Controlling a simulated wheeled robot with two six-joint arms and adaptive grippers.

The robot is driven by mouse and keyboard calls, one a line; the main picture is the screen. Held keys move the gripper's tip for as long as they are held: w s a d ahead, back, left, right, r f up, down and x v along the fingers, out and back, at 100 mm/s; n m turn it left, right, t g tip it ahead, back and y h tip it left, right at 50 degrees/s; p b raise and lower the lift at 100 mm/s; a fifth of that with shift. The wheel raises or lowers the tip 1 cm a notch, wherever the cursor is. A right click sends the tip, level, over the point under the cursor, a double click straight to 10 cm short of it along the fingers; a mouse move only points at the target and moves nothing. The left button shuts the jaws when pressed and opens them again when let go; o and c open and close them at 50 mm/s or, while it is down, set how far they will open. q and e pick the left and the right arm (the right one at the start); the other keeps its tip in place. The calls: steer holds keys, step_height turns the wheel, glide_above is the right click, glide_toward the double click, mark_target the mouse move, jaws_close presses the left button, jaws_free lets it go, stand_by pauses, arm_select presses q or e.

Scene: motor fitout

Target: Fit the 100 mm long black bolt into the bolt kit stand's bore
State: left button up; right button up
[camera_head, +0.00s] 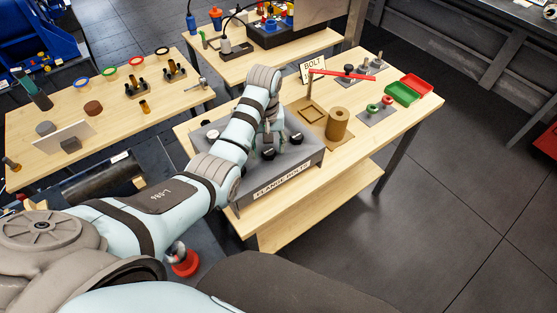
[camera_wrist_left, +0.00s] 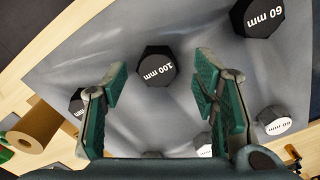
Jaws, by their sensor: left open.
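The 100 mm black bolt shows in the left wrist view as a black hexagonal head (camera_wrist_left: 157,66) lettered "100 mm", set in the grey flange bolts stand (camera_head: 291,166). Its shank is hidden. My left gripper (camera_wrist_left: 161,84) is open and empty above the stand, its green-padded fingers on either side of the bolt head in view, not closed on it. In the head view the left gripper (camera_head: 268,134) is partly hidden by its own wrist. A brown cylinder (camera_head: 338,124) stands on a board near a "BOLT" sign (camera_head: 313,68); I cannot tell whether it is the bore. My right gripper is not in view.
Other bolt heads stand close by: a black 60 mm one (camera_wrist_left: 257,17), a silver one (camera_wrist_left: 273,121) and a black one (camera_wrist_left: 77,103). A red bar (camera_head: 342,74), a green tray (camera_head: 402,93) and a red tray (camera_head: 417,84) lie farther along the table.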

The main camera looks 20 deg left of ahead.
arm_select(q)
steer(key=shift+f, duration=0.25)
steer(key=shift+w+f, duration=0.1)
steer(key=shift+w, duration=0.15)
steer(key=shift+c, duration=0.6)
steer(key=c, duration=0.6)
jaws_close()
steer(key=shift+r, duration=0.2)
